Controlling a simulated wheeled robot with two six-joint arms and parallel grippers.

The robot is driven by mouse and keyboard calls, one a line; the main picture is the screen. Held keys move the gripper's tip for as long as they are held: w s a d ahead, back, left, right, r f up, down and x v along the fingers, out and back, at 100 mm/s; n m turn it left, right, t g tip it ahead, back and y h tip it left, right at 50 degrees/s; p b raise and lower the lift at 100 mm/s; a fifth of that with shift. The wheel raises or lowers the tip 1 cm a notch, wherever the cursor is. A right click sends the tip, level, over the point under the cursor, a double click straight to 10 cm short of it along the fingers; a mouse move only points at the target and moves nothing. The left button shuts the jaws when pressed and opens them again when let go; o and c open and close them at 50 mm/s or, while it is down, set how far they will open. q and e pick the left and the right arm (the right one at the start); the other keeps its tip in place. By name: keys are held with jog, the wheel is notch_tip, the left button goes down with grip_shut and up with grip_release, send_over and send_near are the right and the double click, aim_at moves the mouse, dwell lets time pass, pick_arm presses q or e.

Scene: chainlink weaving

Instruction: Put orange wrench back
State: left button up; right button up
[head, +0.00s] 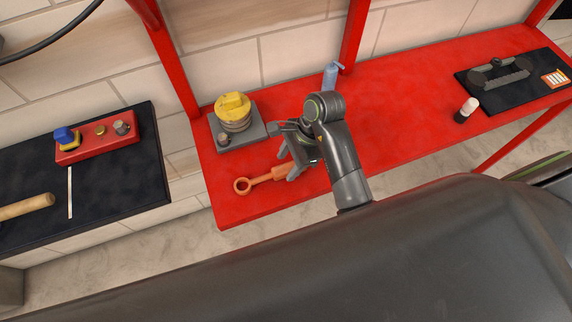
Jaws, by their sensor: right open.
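The orange wrench (256,181) lies on the red workbench (385,130), near its front left part. Its ring end points left, and its right end is partly hidden by my right gripper. My right gripper (284,170) is over the right end of the wrench with its fingers apart. I cannot tell whether the fingers touch the wrench. My left gripper is not in view.
A grey block with a yellow-topped part (233,108) stands behind the wrench. A blue bottle (330,76) stands at the back. A black mat (520,85) with a dark tool is at the right. A dark table (110,190) at left holds a red block (97,139) and a wooden handle (25,207).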

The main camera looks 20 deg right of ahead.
jog(key=p+v, duration=1.2)
jog(key=v, duration=0.3)
jog(key=shift+a+r, duration=0.25)
jog(key=shift+r, duration=0.1)
